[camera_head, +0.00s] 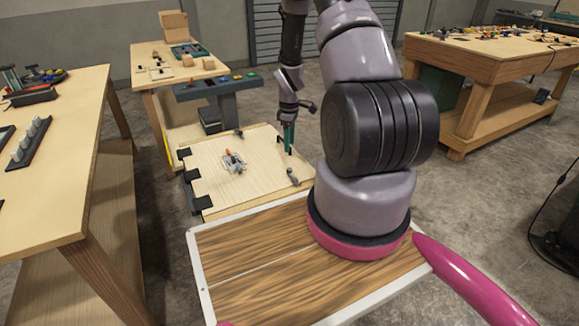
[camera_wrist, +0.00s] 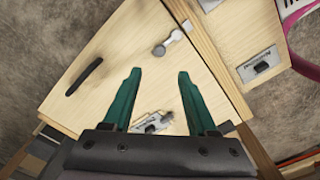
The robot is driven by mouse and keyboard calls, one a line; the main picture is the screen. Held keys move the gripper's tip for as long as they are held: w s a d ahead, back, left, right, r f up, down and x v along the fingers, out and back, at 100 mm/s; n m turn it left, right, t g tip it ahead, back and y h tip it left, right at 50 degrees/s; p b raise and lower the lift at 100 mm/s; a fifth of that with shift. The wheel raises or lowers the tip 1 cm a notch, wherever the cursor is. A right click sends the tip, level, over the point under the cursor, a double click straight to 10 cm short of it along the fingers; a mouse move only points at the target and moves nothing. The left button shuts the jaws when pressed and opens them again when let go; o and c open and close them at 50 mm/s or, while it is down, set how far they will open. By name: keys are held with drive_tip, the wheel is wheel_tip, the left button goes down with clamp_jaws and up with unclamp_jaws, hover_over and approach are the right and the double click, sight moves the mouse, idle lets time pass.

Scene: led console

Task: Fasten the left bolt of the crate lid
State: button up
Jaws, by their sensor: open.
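The crate lid (camera_head: 215,185) is a pale wooden panel lying flat in front of me, and it also shows in the wrist view (camera_wrist: 130,60). A grey bolt (camera_head: 292,175) sits near its right corner in the head view. Another small dark fitting (camera_head: 238,132) sits at the far edge. In the wrist view a grey bolt (camera_wrist: 172,42) with a round knob lies near the lid's edge; I cannot tell whether it is fastened. My gripper (camera_head: 288,150) has green fingers, open and empty, above the lid's right side. It also shows in the wrist view (camera_wrist: 156,75), with the bolt beyond its fingertips.
A grey metal piece with an orange part (camera_head: 234,162) lies on the lid. A black handle (camera_wrist: 84,76) is on the lid. A labelled metal plate (camera_wrist: 248,68) is on wood beyond the edge. Workbenches stand left (camera_head: 50,190), behind (camera_head: 150,70) and right (camera_head: 475,60).

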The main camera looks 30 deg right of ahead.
sight(290, 169)
wheel_tip(290, 169, down, 11)
drive_tip(key=shift+f, duration=0.1)
idle(0.4)
clamp_jaws()
idle(1.4)
